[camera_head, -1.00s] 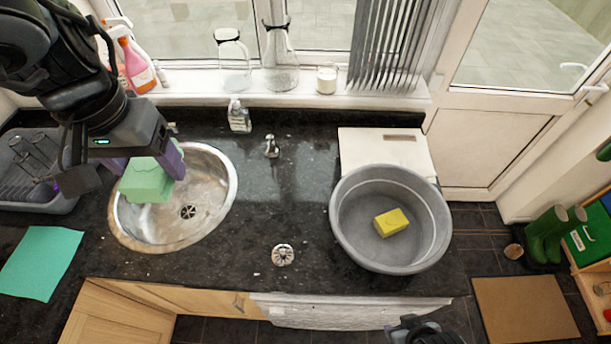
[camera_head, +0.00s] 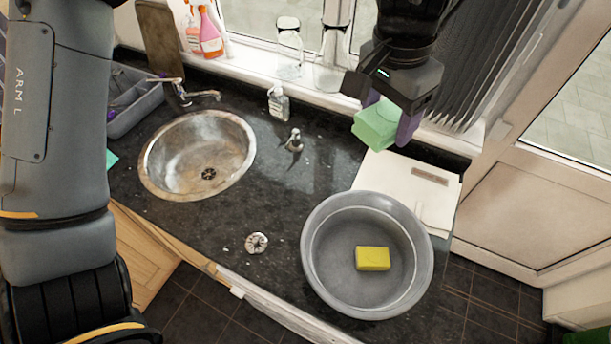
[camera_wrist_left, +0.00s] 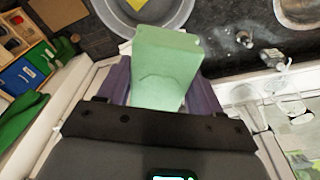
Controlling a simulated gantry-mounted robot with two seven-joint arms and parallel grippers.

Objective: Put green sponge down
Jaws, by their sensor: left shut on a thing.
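The green sponge (camera_head: 375,124) is held between the purple fingers of my left gripper (camera_head: 388,122), above the back part of the white board on the right of the counter. In the left wrist view the green sponge (camera_wrist_left: 163,68) sits between both fingers of my left gripper (camera_wrist_left: 160,82), with the counter and basin beyond it. The sponge appears raised, apart from the surfaces below. My right gripper is not in view.
A grey round basin (camera_head: 318,262) holding a yellow sponge (camera_head: 373,259) stands in front of the white board (camera_head: 395,183). The steel sink (camera_head: 172,160) is empty.

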